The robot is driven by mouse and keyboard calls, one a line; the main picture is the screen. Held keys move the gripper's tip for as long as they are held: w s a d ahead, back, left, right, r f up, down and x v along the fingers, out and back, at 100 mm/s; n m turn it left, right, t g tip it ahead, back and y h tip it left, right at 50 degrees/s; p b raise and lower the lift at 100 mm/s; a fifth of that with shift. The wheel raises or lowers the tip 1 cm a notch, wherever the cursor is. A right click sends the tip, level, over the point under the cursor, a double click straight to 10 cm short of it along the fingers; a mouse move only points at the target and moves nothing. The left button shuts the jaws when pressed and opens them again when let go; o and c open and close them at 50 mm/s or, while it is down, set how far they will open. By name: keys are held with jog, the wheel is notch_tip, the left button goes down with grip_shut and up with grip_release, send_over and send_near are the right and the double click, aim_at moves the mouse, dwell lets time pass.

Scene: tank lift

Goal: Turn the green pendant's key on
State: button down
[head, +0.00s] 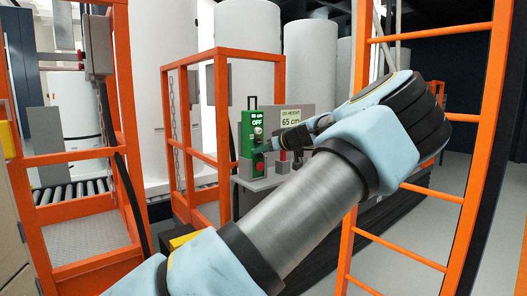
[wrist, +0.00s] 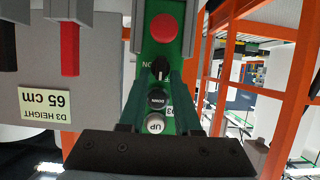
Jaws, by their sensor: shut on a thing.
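The green pendant (head: 247,130) stands upright on a grey stand in the head view; its top label reads OFF. In the wrist view its face (wrist: 165,50) appears upside down. The black key (wrist: 160,68) sits between the red button (wrist: 165,27) and the black DOWN button (wrist: 157,102), with the white UP button (wrist: 155,124) beyond. An ON mark is beside the key. My gripper (wrist: 159,76) has its dark green fingers on both sides of the key, shut on it. In the head view my gripper (head: 274,143) reaches the pendant's face from the right.
A sign reading D3 HEIGHT 65 cm (head: 291,118) is beside the pendant. Orange frames (head: 223,55) rise left and right (head: 485,130). White tanks (head: 313,62) stand behind.

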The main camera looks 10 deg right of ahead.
jog(key=shift+d+r, duration=0.1)
jog(key=shift+w+d+f+m+y+p, duration=0.15)
jog(key=shift+d+f+m+y+p, duration=0.2)
jog(key=shift+m+y, duration=1.4)
jog(key=shift+w+d+f+m+y+p, duration=0.15)
jog(key=shift+f+m+y+p, duration=0.4)
jog(key=shift+m, duration=2.15)
jog(key=shift+w+d+f+m+y+p, duration=0.2)
jog(key=shift+m+y+p, duration=0.3)
jog(key=shift+m+y, duration=1.4)
jog(key=shift+s+m+h, duration=0.1)
jog(key=shift+m+h, duration=0.3)
jog(key=shift+m, duration=0.05)
jog(key=c, duration=0.9)
grip_release()
